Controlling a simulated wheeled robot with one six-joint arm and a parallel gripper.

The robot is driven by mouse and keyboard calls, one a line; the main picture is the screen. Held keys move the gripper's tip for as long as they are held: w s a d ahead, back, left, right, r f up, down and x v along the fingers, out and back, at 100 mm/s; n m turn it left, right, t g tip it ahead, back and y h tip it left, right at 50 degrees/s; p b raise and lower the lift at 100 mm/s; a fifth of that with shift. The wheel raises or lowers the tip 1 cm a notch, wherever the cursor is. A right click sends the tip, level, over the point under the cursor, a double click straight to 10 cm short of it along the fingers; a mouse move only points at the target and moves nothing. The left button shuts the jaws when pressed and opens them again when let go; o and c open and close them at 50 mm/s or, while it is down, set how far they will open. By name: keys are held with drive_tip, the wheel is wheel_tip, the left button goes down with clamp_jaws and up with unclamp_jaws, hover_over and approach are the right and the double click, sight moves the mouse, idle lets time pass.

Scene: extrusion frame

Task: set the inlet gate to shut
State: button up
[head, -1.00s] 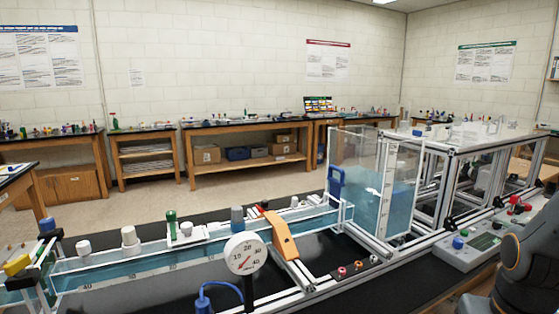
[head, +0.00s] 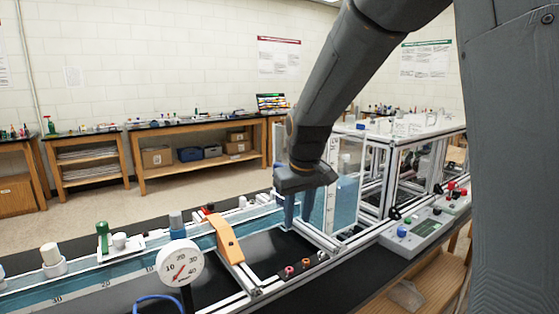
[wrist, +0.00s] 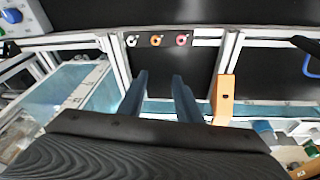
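The inlet gate, a blue-handled piece at the near end of the clear water tank (head: 345,185), is hidden behind my arm's end in the head view. My gripper (head: 289,212) is over the channel where it meets the tank, pointing down. In the wrist view my gripper (wrist: 157,75) shows two blue-grey fingers spread apart, with a gap between them. No gate handle can be made out between the fingers there. I cannot tell whether the fingers touch the gate.
An orange clamp (head: 227,238) bridges the channel left of my gripper; it also shows in the wrist view (wrist: 224,98). A round dial gauge (head: 180,263) stands in front. Several small knobs (head: 305,263) sit on a frame rail. A control box (head: 415,230) is at right.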

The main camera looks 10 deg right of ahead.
sight(280, 164)
drive_tip(key=w+r+n+t, duration=0.2)
drive_tip(key=w+r+n, duration=0.1)
drive_tip(key=w+r, duration=1.3)
drive_tip(key=shift+p+x, duration=0.95)
drive_tip(key=shift+x, duration=2.85)
drive_tip(key=shift+w+r, duration=0.1)
clamp_jaws()
